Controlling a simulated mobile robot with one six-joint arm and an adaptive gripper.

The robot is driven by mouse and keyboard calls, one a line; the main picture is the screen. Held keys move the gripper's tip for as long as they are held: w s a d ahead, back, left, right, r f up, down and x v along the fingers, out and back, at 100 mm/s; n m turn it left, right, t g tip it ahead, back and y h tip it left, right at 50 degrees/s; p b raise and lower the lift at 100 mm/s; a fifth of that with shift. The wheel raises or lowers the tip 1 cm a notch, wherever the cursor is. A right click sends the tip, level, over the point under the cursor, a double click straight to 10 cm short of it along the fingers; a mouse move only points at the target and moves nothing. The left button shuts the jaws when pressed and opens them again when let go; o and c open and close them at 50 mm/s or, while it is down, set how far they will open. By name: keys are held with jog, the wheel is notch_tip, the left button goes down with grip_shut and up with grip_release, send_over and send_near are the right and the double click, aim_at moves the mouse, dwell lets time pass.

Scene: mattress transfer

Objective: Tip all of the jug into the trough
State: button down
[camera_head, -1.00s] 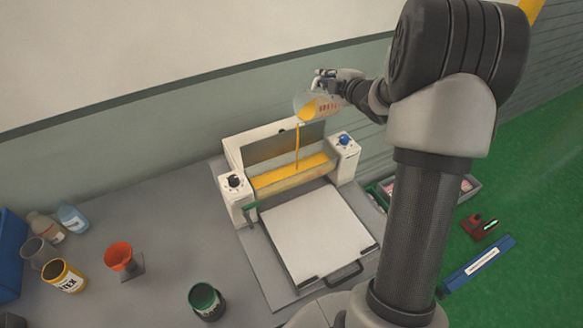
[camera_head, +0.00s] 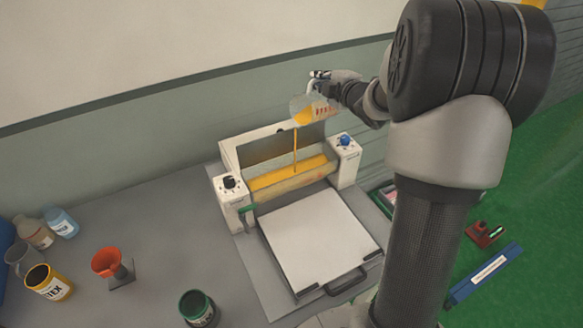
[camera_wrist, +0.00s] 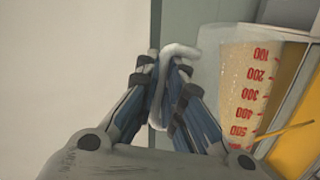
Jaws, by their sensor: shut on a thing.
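A clear jug (camera_head: 303,108) with red markings and yellow liquid is tilted high above the machine at the back of the bench. It also shows in the wrist view (camera_wrist: 235,85), with red numbers down its side. A thin yellow stream falls from its lip into the trough (camera_head: 290,175), which holds yellow liquid along the roller. My gripper (camera_head: 322,76) is shut on the jug's handle; in the wrist view the fingers (camera_wrist: 162,85) close around the pale handle. How much liquid is left in the jug is hard to tell.
The machine has a knob post at each side and a white plate (camera_head: 320,240) in front. An orange funnel (camera_head: 107,262), a yellow tin (camera_head: 50,283), a green tin (camera_head: 197,307) and several bottles stand at the left. The back wall is close behind the jug.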

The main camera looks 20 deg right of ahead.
jog(key=shift+a, duration=0.1)
jog(key=shift+a+f+b, duration=0.15)
jog(key=shift+a+b, duration=0.2)
jog(key=shift+b, duration=0.2)
jog(key=shift+s+f+b, duration=0.1)
jog(key=shift+s+b, duration=0.05)
jog(key=shift+b, duration=0.3)
jog(key=shift+a+b, duration=0.3)
jog(key=shift+b, duration=0.05)
jog(key=shift+d+f+b, duration=0.1)
jog(key=shift+b, duration=0.3)
jog(key=shift+a+n, duration=0.3)
jog(key=shift+s+d+b, duration=0.1)
jog(key=shift+s+b, duration=0.05)
jog(key=shift+b, duration=0.55)
jog(key=shift+a+b, duration=0.25)
jog(key=shift+b, duration=0.05)
jog(key=shift+d+t, duration=0.1)
jog(key=shift+t, duration=0.2)
